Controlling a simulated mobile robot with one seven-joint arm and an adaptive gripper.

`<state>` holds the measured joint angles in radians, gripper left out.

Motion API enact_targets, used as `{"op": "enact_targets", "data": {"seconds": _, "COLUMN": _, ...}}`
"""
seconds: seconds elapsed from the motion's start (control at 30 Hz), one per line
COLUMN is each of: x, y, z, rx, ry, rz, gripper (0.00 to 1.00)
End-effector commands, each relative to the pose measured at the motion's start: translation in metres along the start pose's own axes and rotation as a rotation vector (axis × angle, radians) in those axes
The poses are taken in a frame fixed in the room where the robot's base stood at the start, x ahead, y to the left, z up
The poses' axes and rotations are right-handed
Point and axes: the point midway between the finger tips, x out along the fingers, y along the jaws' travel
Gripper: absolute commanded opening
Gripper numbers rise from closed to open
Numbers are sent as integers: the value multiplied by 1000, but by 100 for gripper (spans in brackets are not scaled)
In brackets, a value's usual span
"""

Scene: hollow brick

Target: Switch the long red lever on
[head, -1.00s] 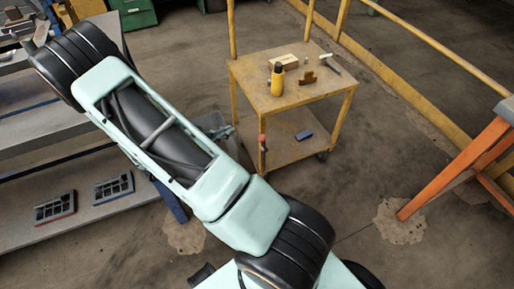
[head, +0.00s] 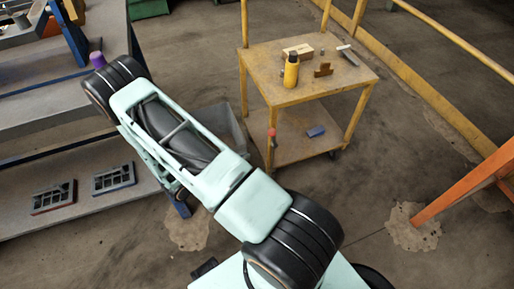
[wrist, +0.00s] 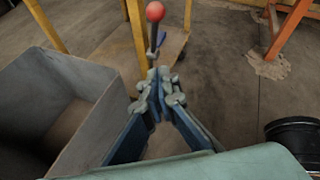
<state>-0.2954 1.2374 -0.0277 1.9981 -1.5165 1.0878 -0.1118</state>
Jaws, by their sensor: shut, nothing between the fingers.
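The lever has a round red knob (wrist: 155,12) on a thin dark upright rod, seen at the top of the wrist view. In the head view its small red knob (head: 272,132) shows in front of the cart's near leg. My gripper (wrist: 158,80) is shut and empty, its blue-grey fingers together. In the wrist view the fingertips lie just below the lever's rod in the picture. They overlap its lower part, and I cannot tell whether they touch it. The lever's base is hidden. In the head view my arm hides the gripper.
A grey open bin (wrist: 88,105) stands left of my gripper. A yellow cart (head: 300,85) carries a yellow bottle (head: 291,72) and several small items, with a blue object (head: 316,131) on its lower shelf. A workbench (head: 60,125) is at left, an orange frame (head: 465,190) at right.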

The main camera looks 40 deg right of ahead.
Motion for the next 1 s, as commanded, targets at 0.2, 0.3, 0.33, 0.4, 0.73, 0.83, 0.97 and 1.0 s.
{"op": "enact_targets", "data": {"seconds": 0.2, "x": 39, "y": -1, "z": -2, "rx": 2, "ry": 0, "rz": -6, "gripper": 0}}
{"op": "enact_targets", "data": {"seconds": 0.3, "x": 61, "y": -1, "z": -3, "rx": 2, "ry": 1, "rz": -5, "gripper": 0}}
{"op": "enact_targets", "data": {"seconds": 0.33, "x": 68, "y": -2, "z": -3, "rx": 3, "ry": 0, "rz": -6, "gripper": 0}}
{"op": "enact_targets", "data": {"seconds": 0.4, "x": 83, "y": -2, "z": -2, "rx": 3, "ry": -1, "rz": -6, "gripper": 0}}
{"op": "enact_targets", "data": {"seconds": 0.73, "x": 119, "y": -1, "z": 23, "rx": 4, "ry": 0, "rz": -3, "gripper": 0}}
{"op": "enact_targets", "data": {"seconds": 0.83, "x": 122, "y": -1, "z": 27, "rx": 2, "ry": 0, "rz": -2, "gripper": 0}}
{"op": "enact_targets", "data": {"seconds": 0.97, "x": 123, "y": 0, "z": 29, "rx": 0, "ry": 0, "rz": -1, "gripper": 0}}
{"op": "enact_targets", "data": {"seconds": 1.0, "x": 123, "y": 0, "z": 29, "rx": 0, "ry": 0, "rz": -1, "gripper": 0}}
